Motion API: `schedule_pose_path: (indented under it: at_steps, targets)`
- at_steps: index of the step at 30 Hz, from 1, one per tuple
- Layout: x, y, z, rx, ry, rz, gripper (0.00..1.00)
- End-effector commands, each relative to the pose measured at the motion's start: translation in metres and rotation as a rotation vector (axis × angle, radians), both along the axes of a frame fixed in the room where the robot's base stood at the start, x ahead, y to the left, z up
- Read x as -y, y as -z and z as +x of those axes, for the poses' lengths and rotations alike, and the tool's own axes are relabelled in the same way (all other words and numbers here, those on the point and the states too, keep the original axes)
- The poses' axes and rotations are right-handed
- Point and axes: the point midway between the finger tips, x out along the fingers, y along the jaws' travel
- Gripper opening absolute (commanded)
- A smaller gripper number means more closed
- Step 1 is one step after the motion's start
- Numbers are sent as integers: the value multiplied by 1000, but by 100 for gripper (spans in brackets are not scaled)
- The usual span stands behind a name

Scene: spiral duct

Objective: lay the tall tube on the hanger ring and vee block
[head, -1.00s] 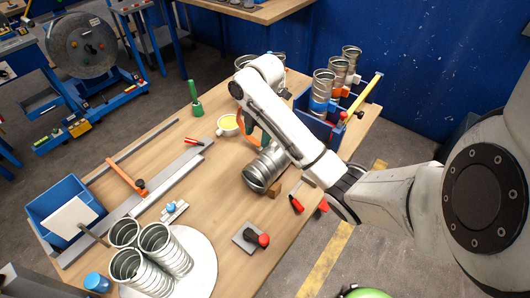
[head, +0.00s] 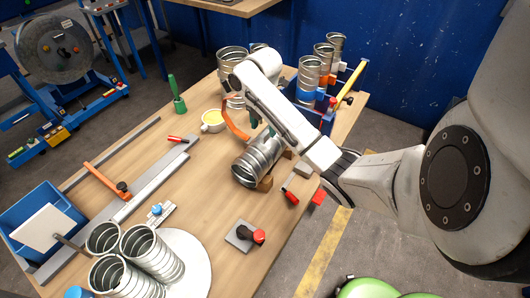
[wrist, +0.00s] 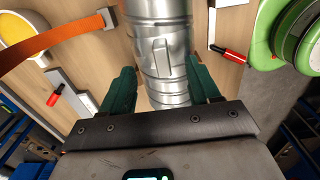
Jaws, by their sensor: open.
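A ribbed silver tube (head: 258,158) lies on its side near the table's right edge, its open end toward the front left. A wooden block (head: 266,184), apparently the vee block, is under or against its near end. A curved orange band (head: 236,126), possibly the hanger ring, stands by its far part; whether it supports the tube is hidden. My gripper (head: 264,125) is open over the tube. In the wrist view the green fingers of my gripper (wrist: 161,78) stand on either side of the tube (wrist: 162,50), apparently with gaps.
Three upright tubes (head: 138,262) stand on a round plate at the front left. A red-knobbed block (head: 243,236), red-handled tools (head: 291,198) and a yellow-filled cup (head: 213,120) are nearby. More tubes (head: 309,75) stand in a blue rack behind. The table middle is mostly clear.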

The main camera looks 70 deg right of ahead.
Motion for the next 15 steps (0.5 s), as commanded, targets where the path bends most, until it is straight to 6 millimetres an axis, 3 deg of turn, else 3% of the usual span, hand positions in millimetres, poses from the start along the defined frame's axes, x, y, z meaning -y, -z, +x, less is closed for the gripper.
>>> schedule_pose_path:
  at_steps: [6,15]
  targets:
    - [1,31,-4,-3,2,3,61]
    - [1,39,-4,-1,1,1,61]
